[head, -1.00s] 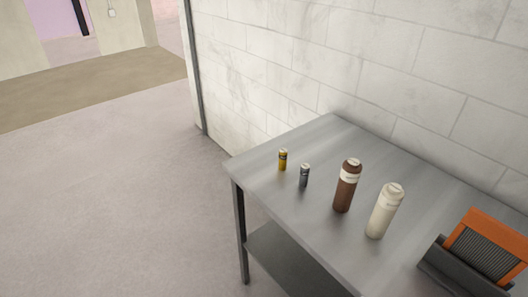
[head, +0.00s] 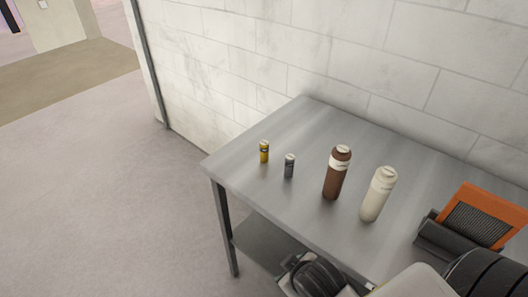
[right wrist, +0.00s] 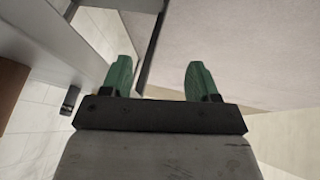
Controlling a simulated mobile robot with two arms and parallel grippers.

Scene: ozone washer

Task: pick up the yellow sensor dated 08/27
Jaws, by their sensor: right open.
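The yellow sensor (head: 264,152) is a small upright cylinder with a dark band and pale top, near the left end of the grey metal table (head: 310,118). Its date is too small to read. A similar grey sensor (head: 289,166) stands just to its right. My right gripper (right wrist: 159,75) has two green fingers spread apart with nothing between them. In the right wrist view the grey sensor (right wrist: 70,99) shows left of the fingers, and the yellow sensor is mostly hidden behind the left finger. My left gripper is not in view.
A brown bottle (head: 336,174) and a cream bottle (head: 378,195) stand right of the sensors. An orange-framed item (head: 481,217) in a dark holder is at the right. A tiled wall (head: 330,55) runs behind the table; the floor (head: 100,200) left is clear.

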